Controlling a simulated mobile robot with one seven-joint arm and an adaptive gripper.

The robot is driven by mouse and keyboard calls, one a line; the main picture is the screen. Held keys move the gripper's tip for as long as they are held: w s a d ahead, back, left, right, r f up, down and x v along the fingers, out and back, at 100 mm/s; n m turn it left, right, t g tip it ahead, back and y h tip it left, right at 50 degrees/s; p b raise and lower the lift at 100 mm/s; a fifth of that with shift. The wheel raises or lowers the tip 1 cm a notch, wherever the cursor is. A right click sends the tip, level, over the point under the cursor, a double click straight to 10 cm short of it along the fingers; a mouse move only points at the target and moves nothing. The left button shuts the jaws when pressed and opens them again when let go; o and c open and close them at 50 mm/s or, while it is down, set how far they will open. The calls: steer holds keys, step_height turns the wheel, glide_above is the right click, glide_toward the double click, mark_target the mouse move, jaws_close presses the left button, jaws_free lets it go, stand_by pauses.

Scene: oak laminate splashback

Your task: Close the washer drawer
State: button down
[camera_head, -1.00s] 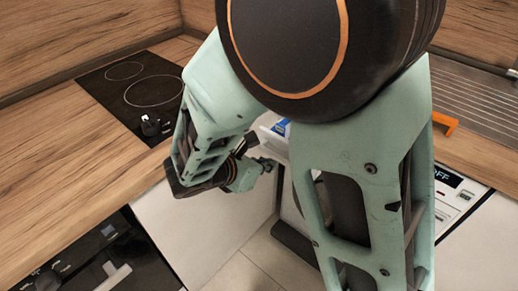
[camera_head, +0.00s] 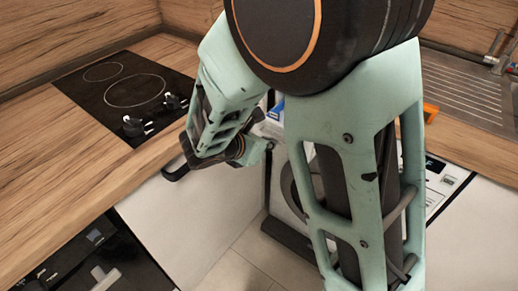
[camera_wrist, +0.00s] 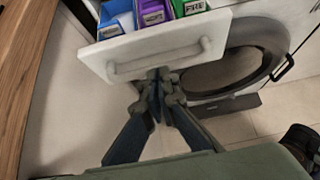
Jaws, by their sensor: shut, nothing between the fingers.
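The washer drawer (camera_wrist: 215,38) stands pulled out in the wrist view, with a white front and a bar handle (camera_wrist: 157,57). Blue, purple and green compartments show behind the front. My gripper (camera_wrist: 159,76) is shut and empty, its tips at the lower edge of the drawer front, just below the handle. I cannot tell whether they touch it. The washer (camera_wrist: 285,40) with its round dark door is behind and to the right. In the head view my arm hides most of the drawer; a blue bit (camera_head: 277,113) shows beside my gripper (camera_head: 268,147).
A wooden worktop (camera_head: 60,150) with a black hob (camera_head: 130,95) is at left. White cabinet fronts (camera_head: 195,225) stand below it, close to my gripper. An orange object (camera_head: 430,112) and a metal sink drainer (camera_head: 465,95) are at right. Tiled floor is free below.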

steer(key=w+d, duration=0.2)
steer(key=w, duration=0.1)
steer(key=w+d, duration=0.6)
steer(key=w, duration=0.1)
steer(key=shift+w, duration=0.1)
steer(key=shift+a, duration=0.1)
